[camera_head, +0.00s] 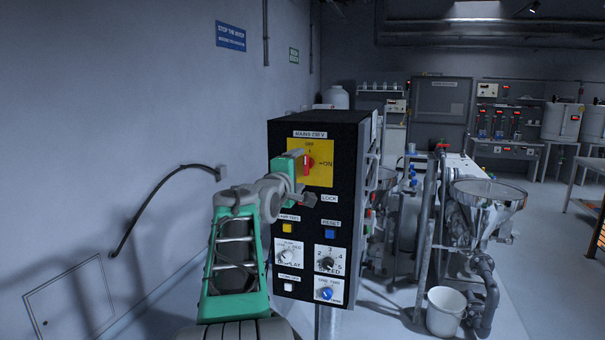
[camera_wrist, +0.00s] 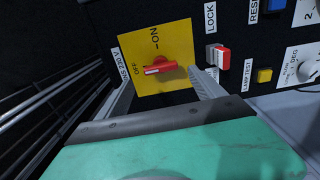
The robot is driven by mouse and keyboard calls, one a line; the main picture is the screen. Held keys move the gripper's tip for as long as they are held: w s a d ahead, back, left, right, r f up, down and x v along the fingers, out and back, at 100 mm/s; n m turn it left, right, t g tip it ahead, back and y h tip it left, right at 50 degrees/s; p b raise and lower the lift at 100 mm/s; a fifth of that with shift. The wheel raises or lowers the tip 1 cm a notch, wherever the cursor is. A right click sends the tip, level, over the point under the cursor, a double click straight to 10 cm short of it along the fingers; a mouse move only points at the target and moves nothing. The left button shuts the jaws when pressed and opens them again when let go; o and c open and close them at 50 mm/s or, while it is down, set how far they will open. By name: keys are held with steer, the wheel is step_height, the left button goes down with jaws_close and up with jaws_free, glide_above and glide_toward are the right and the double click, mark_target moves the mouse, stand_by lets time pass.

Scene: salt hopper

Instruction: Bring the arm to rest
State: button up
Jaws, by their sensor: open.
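My arm (camera_head: 237,255), green and grey, reaches up in front of a black control box (camera_head: 348,150). My gripper (camera_head: 303,178) is at the box's upper front face, by the red mains switch (camera_head: 309,164) on its yellow plate (camera_head: 324,176). In the wrist view the gripper's two fingers (camera_wrist: 160,82) are apart and empty, one on each side below the red switch handle (camera_wrist: 160,67). The handle's white mark points toward OFF. I cannot tell whether a finger touches the plate. The arm hides part of the box's left side.
A red and white lock piece (camera_wrist: 219,57) sits close beside the right finger. Lower on the box are buttons and knobs, including a speed knob (camera_head: 326,263). A steel hopper (camera_head: 487,195) and white bucket (camera_head: 445,312) stand right. The wall (camera_head: 110,120) is at left.

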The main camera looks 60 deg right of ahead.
steer(key=shift+s+a, duration=0.15)
steer(key=shift+a, duration=0.6)
steer(key=shift+s+a, duration=0.1)
steer(key=shift+a, duration=0.6)
